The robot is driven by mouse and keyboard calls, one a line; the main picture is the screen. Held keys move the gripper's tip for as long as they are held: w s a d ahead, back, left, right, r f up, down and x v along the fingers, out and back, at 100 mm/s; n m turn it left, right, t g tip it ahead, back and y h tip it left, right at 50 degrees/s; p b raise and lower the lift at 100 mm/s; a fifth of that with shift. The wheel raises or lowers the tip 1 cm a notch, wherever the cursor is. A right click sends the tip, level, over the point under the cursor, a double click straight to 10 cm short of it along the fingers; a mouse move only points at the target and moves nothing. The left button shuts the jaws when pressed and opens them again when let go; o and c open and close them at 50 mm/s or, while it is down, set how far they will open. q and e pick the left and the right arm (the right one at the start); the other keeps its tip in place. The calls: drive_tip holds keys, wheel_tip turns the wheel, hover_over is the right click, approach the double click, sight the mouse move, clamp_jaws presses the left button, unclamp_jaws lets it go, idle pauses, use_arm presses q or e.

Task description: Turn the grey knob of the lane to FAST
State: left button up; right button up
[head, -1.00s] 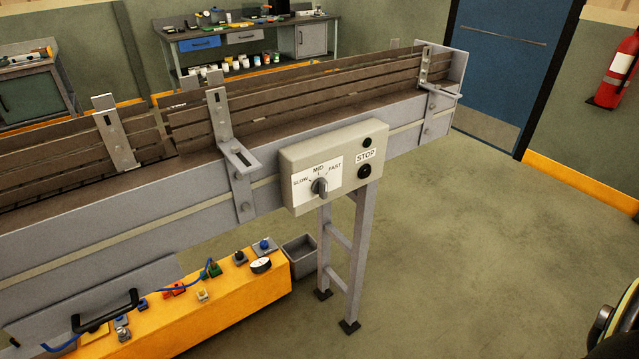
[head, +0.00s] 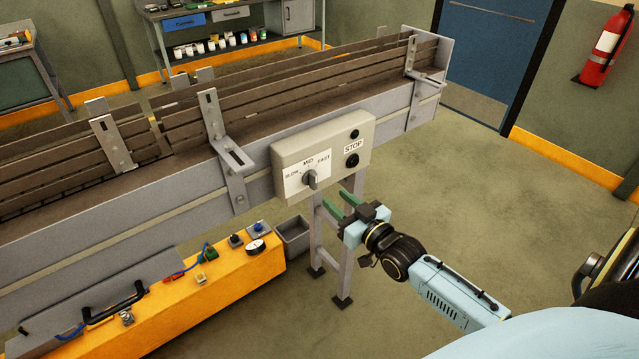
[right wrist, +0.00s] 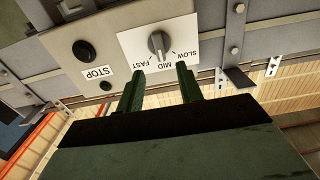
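The grey knob (head: 311,180) sits on the white dial plate (head: 294,183) of the beige control box (head: 362,134) on the lane's side. The plate reads SLOW, MID and FAST from left to right. The knob's grip looks roughly upright, near MID. The right wrist view shows the knob (right wrist: 158,44) upside down, just beyond the fingertips. My right gripper (head: 331,199) is open and empty, below and slightly right of the knob. Its two green fingers (right wrist: 160,72) are apart and do not touch the knob. My left gripper is not in view.
A STOP label (head: 353,147) and black buttons are right of the dial. A metal bracket (head: 229,150) juts out left of the box. A yellow bench (head: 225,290) with wires and a grey bin (head: 293,240) stand below. Open floor lies to the right.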

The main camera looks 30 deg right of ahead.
sight(316, 182)
drive_tip(key=w, duration=0.8)
drive_tip(key=shift+a, duration=0.3)
drive_tip(key=shift+c, duration=0.5)
clamp_jaws()
